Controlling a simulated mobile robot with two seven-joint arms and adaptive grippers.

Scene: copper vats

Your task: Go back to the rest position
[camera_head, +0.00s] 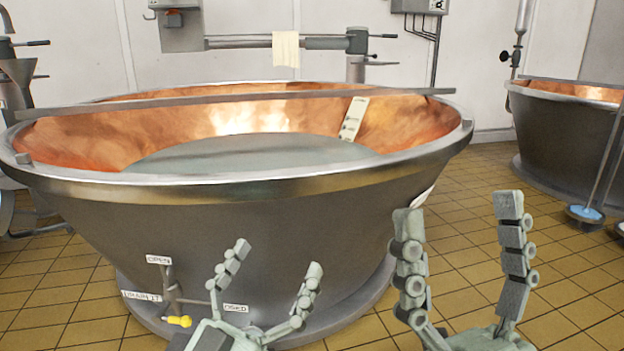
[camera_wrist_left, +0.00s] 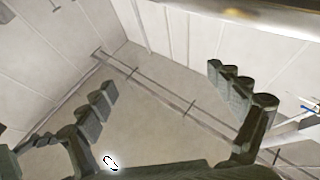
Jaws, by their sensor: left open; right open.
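My left gripper (camera_head: 272,259) is open and empty in the head view, fingers pointing up, in front of the large copper vat's outer wall. My right gripper (camera_head: 459,216) is open and empty to its right, fingers pointing up, in front of the vat's right side and the tiled floor. In the left wrist view, the left gripper's fingers (camera_wrist_left: 164,85) are spread apart with nothing between them.
The large copper vat (camera_head: 270,187) holds pale liquid (camera_head: 240,153), with a bar (camera_head: 240,98) across its rim. A yellow-handled valve (camera_head: 178,320) sits low on the vat. A second vat (camera_head: 560,131) stands at right. Tiled floor (camera_head: 478,185) is clear between them.

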